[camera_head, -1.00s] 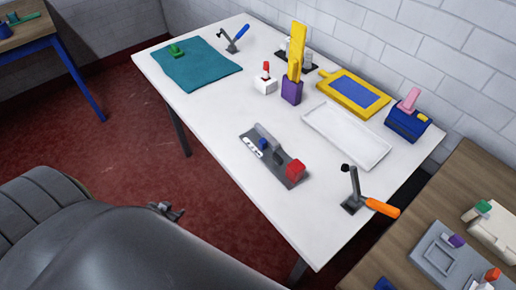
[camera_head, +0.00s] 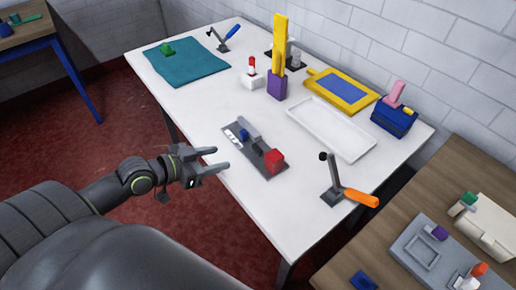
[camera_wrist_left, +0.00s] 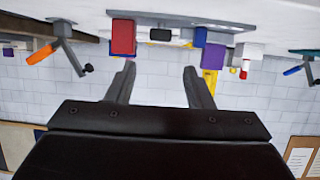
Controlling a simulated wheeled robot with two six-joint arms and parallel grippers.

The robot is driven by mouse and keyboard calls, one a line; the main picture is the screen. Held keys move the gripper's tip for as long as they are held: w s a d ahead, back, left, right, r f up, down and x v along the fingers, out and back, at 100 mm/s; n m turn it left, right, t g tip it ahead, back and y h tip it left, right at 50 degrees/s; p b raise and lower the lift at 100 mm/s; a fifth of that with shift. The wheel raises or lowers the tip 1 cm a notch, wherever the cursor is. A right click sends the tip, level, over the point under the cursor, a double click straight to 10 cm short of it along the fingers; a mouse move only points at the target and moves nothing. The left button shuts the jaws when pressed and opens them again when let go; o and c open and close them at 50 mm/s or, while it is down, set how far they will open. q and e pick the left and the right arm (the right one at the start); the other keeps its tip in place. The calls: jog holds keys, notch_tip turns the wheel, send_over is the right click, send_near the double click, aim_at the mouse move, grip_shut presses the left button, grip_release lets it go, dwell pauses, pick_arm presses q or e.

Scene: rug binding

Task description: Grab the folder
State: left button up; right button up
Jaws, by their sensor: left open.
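A dark grey plate (camera_head: 238,143) lies near the front edge of the white table, with a red block (camera_head: 274,161), a small blue part and a grey upright bar on it. It may be the folder, but I cannot tell for certain. My left gripper (camera_head: 222,158) is open and empty at the table's front edge, left of the plate and apart from it. In the left wrist view, which looks upside down, the red block (camera_wrist_left: 123,37) shows beyond the open fingers (camera_wrist_left: 159,68). My right gripper is not in view.
On the white table (camera_head: 205,108) stand a clamp with an orange handle (camera_head: 360,197), a white tray (camera_head: 318,141), a purple holder with yellow pieces (camera_head: 277,88) and a blue box (camera_head: 393,119). A teal mat (camera_head: 190,66) lies at the far left. The front left tabletop is clear.

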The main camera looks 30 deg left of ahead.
aim_at(255, 149)
pick_arm(q)
jog(key=x, duration=1)
jog(key=shift+w, duration=0.15)
jog(key=shift+w+d+p, duration=0.25)
jog(key=shift+w+p, duration=0.1)
jog(key=shift+w, duration=0.1)
jog(key=x, duration=0.4)
jog(key=shift+w+f+p, duration=0.1)
jog(key=shift+f+p, duration=0.1)
jog(key=shift+p, duration=0.2)
jog(key=shift+r, duration=0.1)
grip_shut()
